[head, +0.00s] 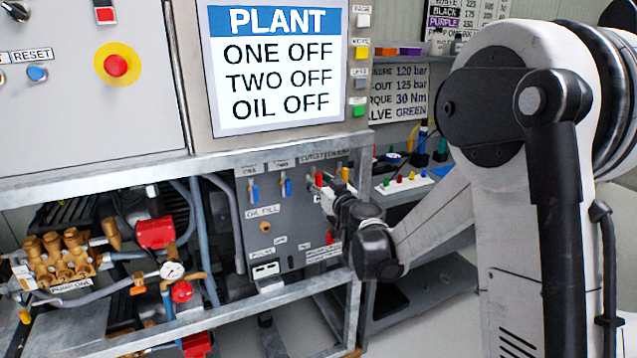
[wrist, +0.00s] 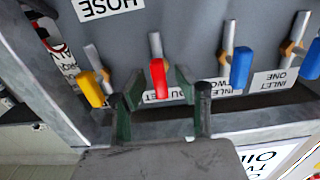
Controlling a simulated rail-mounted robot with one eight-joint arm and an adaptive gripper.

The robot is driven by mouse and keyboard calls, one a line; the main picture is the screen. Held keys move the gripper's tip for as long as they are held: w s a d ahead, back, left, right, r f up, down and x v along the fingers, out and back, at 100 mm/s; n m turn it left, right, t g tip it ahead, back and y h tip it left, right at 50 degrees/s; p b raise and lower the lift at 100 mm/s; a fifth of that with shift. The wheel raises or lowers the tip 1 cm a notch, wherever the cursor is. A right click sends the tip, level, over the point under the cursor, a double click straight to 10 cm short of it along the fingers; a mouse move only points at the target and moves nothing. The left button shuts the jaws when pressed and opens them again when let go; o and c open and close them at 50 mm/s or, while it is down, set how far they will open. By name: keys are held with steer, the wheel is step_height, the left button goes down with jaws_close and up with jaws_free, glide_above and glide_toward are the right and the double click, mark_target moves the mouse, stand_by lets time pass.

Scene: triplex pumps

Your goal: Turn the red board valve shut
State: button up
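The red valve lever (wrist: 158,78) is on the grey board (wrist: 195,25), its metal stem lined up with the red handle, in the wrist view. It also shows in the head view (head: 319,179). My gripper (wrist: 155,90) is open, with one finger on each side of the red handle. There seems to be a gap on both sides; contact cannot be told. In the head view my gripper (head: 328,203) is at the board's upper right, partly covering the area below the red lever.
A yellow lever (wrist: 92,90) stands close on the left in the wrist view, and blue levers (wrist: 237,68) on the right. A metal frame bar (wrist: 55,80) borders the board. The plant sign (head: 277,65) is above. Pump pipes (head: 205,260) fill the lower left.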

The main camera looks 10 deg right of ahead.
steer(key=shift+w, duration=0.15)
jaws_close()
